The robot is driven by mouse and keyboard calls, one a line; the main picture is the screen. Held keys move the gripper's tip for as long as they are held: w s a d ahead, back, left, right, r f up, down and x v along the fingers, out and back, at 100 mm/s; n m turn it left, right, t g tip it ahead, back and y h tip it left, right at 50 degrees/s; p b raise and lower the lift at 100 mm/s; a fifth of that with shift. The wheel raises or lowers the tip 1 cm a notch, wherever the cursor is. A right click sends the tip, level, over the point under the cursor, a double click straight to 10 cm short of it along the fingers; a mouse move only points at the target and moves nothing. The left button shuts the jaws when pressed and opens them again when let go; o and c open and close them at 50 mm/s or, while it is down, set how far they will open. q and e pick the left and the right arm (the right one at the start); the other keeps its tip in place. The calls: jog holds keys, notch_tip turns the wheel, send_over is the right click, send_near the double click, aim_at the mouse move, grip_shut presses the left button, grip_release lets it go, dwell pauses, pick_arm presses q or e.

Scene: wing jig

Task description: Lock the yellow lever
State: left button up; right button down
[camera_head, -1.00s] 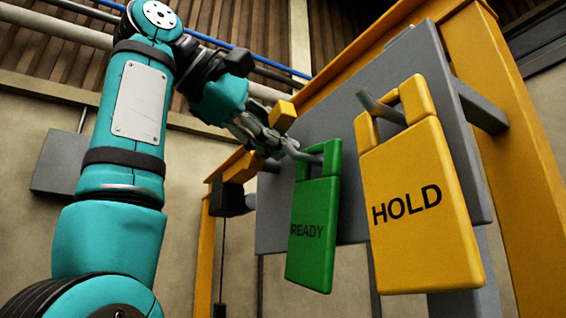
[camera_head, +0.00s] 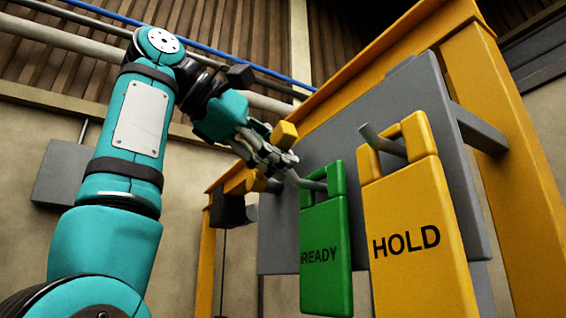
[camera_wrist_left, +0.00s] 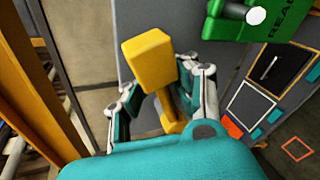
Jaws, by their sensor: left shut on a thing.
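The yellow lever (camera_head: 285,133) has a block-shaped end that shows above my left gripper (camera_head: 281,160) in the head view. In the left wrist view, the lever (camera_wrist_left: 148,60) stands up between the fingers of my left gripper (camera_wrist_left: 158,85), and a lower yellow part (camera_wrist_left: 172,119) shows close to the palm. The left gripper is shut on the lever. The fingers hide part of the lever, and its pivot and latch cannot be made out. My right gripper is not in view.
A larger yellow HOLD tag (camera_head: 415,240) hangs further right. Both are before a grey panel (camera_head: 395,100) in a yellow frame (camera_head: 500,150).

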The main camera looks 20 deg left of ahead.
pick_arm(q)
jog(key=o, duration=0.4)
jog(key=shift+s+a+r, duration=0.1)
jog(key=shift+s+r, duration=0.35)
jog(key=o, duration=0.5)
jog(key=shift+s+a, duration=0.1)
jog(key=shift+s, duration=0.3)
jog(key=shift+w+f, duration=0.15)
jog(key=shift+w, duration=0.15)
jog(key=v, duration=0.7)
jog(key=shift+s+a, duration=0.15)
jog(key=shift+s, duration=0.25)
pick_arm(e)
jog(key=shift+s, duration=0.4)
pick_arm(q)
jog(key=shift+w, duration=0.15)
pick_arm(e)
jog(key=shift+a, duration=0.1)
